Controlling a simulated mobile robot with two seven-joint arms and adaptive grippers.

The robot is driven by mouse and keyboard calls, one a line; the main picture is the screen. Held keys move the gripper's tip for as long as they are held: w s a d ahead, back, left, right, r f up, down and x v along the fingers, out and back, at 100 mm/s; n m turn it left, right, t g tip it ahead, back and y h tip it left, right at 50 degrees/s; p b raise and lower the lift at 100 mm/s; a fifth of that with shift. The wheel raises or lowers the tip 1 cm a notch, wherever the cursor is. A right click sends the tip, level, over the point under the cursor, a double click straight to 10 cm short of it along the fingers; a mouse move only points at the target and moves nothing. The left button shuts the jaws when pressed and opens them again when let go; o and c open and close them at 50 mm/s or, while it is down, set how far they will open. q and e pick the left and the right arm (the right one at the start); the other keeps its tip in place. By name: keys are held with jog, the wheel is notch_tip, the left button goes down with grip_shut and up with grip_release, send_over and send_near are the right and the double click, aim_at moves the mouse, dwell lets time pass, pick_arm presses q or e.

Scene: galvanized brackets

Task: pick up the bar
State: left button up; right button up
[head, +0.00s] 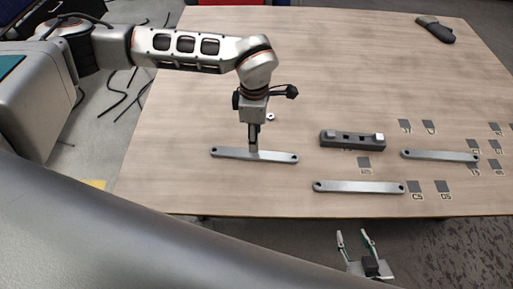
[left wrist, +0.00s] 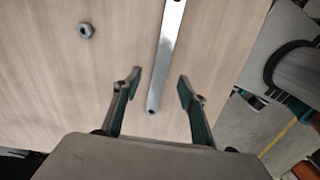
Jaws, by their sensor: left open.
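Several-holed detail aside, three long grey metal bars with rounded ends lie on the wooden table. The left bar (head: 225,152) is under my left gripper (head: 254,147), which points straight down at its middle. The other bars are the front bar (head: 358,187) and the right bar (head: 440,155). In the left wrist view, my left gripper (left wrist: 158,86) is open, with the left bar (left wrist: 168,40) running between its fingers; I cannot tell whether the fingers touch it. My right gripper (head: 353,236) is open and empty, in front of the table's near edge.
A dark block (head: 352,140) with light square pieces on top stands between the bars. A small nut (head: 270,116) lies behind the left bar. Dark labelled squares (head: 414,187) mark the right side. A dark tool (head: 436,30) lies far right. The table's left side is clear.

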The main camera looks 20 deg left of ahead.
aim_at(254, 155)
pick_arm(q)
jog(key=f, duration=0.7)
jog(key=shift+s+a+f, duration=0.15)
jog(key=shift+s+f, duration=0.05)
jog(key=shift+f, duration=0.05)
grip_shut()
